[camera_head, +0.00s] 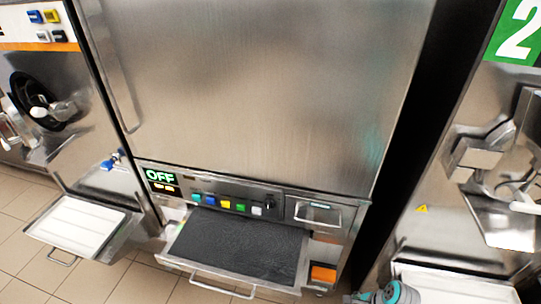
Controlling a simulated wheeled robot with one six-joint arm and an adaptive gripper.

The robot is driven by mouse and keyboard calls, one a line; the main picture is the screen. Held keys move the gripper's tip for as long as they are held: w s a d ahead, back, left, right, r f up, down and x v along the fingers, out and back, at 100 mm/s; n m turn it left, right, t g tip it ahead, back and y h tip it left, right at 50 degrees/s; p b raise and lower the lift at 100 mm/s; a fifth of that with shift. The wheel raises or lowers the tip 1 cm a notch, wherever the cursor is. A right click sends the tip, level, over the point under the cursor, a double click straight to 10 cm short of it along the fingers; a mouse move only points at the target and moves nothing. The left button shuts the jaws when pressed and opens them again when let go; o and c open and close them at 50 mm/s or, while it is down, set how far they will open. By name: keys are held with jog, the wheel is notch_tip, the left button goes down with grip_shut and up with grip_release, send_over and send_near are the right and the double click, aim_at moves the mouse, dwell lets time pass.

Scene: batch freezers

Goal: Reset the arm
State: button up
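A small part of my arm, grey with teal caps, shows at the bottom edge, right of the middle. My gripper is not in view, so I cannot see whether it is open or shut, or whether it holds anything. The middle steel machine (255,90) fills most of the view. Its display (160,177) reads OFF in green. Right of it is a row of coloured buttons (225,204).
A dark-topped pulled-out drawer (238,245) with a bar handle juts out below the buttons. A white tray (75,226) juts from the left machine (90,150). The right machine (445,200) bears a green sign "2" (518,32). Tiled floor (25,260) shows lower left.

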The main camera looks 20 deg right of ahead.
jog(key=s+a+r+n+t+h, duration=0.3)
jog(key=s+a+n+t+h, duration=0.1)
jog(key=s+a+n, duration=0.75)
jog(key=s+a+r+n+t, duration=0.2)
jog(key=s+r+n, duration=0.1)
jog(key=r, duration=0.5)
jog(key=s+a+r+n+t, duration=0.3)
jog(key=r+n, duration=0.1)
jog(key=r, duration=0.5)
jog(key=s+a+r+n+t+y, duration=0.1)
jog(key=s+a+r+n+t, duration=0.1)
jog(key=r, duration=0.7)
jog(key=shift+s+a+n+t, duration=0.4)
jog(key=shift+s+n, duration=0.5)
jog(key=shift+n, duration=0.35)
